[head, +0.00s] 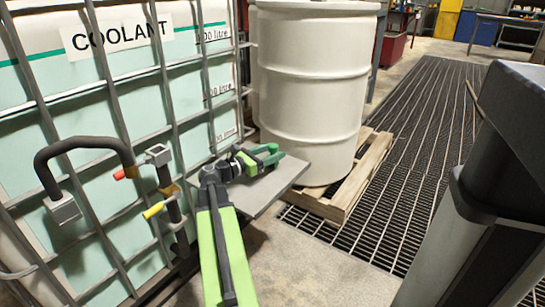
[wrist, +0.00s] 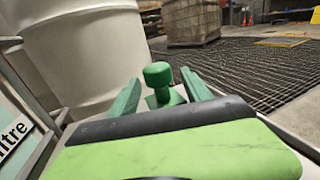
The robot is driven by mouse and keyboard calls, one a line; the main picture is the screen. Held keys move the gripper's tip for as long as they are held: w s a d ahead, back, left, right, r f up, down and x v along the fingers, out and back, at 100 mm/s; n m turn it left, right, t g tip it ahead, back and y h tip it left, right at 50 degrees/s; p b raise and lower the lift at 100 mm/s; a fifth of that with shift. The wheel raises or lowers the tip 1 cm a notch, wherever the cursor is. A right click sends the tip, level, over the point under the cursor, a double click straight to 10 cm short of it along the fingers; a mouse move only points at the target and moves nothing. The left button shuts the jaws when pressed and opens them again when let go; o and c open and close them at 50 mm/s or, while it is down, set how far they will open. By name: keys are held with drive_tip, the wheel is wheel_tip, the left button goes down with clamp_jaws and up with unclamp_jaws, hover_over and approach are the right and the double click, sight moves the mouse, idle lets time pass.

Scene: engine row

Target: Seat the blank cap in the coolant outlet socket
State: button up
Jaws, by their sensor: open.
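A green knob-headed piece, which looks like the blank cap (wrist: 158,76), stands upright between the fingers of my gripper (wrist: 160,80) in the wrist view. The fingers are apart, with a gap on each side of the knob. In the head view my gripper (head: 266,160) is over a grey shelf (head: 278,190), and the cap cannot be told apart from the green fingers there. Pipework with a grey fitting (head: 158,155), a black hose (head: 85,145) and a yellow handle (head: 154,210) is left of my gripper. I cannot tell which opening is the coolant outlet socket.
A caged coolant tank (head: 100,90) fills the left side. A white drum (head: 310,90) on a wooden pallet (head: 345,190) stands just behind the shelf. Floor grating (head: 420,130) and bare floor lie to the right.

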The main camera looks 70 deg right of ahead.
drive_tip(key=shift+s+d, duration=0.25)
drive_tip(key=shift+d, duration=0.15)
clamp_jaws()
drive_tip(key=shift+r, duration=0.1)
